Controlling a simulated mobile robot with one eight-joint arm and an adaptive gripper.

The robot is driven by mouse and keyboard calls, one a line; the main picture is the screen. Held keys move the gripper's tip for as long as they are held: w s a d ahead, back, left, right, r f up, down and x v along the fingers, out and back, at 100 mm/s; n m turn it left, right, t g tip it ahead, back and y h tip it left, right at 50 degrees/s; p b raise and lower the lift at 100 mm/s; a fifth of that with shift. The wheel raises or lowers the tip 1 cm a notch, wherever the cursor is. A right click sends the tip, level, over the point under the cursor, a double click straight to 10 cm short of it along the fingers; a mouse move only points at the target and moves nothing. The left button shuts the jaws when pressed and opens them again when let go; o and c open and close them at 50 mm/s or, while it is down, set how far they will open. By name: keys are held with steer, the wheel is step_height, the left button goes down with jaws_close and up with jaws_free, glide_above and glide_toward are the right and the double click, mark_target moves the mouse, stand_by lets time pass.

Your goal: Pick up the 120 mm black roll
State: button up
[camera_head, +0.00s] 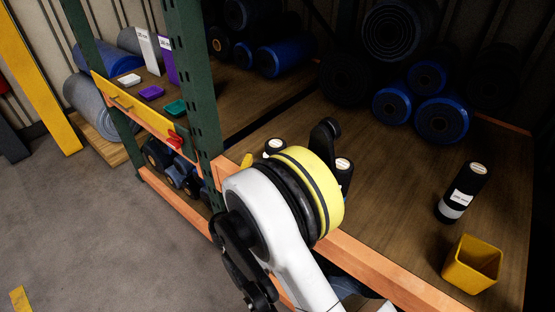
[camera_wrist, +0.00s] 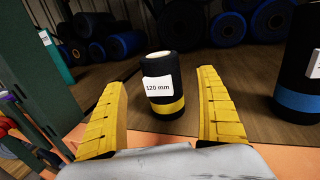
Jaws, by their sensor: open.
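The 120 mm black roll (camera_wrist: 163,68) stands upright on the wooden shelf in the wrist view, with a white "120 mm" label and a yellow band near its base. My gripper (camera_wrist: 162,78) is open, its two yellow fingers spread to the left and right of the roll in the picture. The roll looks a little beyond the fingertips, with no contact visible. In the head view my arm hides most of the gripper. A black roll top (camera_head: 275,146) shows just behind my wrist and is probably this roll; its label is hidden there.
A black roll with a blue band (camera_wrist: 300,65) stands to the right. Another black roll with a white band (camera_head: 463,192) stands farther right, near a yellow bin (camera_head: 472,264). Large rolls lie at the back. A green post (camera_head: 194,80) and an orange front beam (camera_head: 375,262) border the shelf.

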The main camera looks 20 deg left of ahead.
mark_target(276, 143)
steer(key=w, duration=0.2)
steer(key=w+b, duration=0.1)
steer(key=w, duration=0.1)
steer(key=w+b, duration=0.1)
steer(key=w, duration=0.1)
steer(key=shift+d+f, duration=0.2)
steer(key=shift+d, duration=0.15)
steer(key=shift+w+r+b, duration=0.1)
steer(key=shift+w+b, duration=0.2)
steer(key=shift+w, duration=0.1)
steer(key=c, duration=1.5)
steer(key=shift+r, duration=0.15)
steer(key=shift+r, duration=0.2)
step_height(276, 143, up, 4)
steer(key=p, duration=0.2)
steer(key=shift+f+p, duration=0.15)
steer(key=shift+p, duration=0.15)
steer(key=s+d+r+p, duration=0.1)
steer(key=s+d+r, duration=0.1)
steer(key=s+d+r+p, duration=0.1)
steer(key=s+d+r, duration=0.1)
steer(key=s+d, duration=0.1)
steer(key=s+d+r+p, duration=0.1)
steer(key=s+d+r, duration=0.1)
steer(key=s+d, duration=0.1)
steer(key=shift+s+d+r+p, duration=0.1)
steer(key=shift+d+r+p, duration=0.1)
steer(key=shift+r+p, duration=0.2)
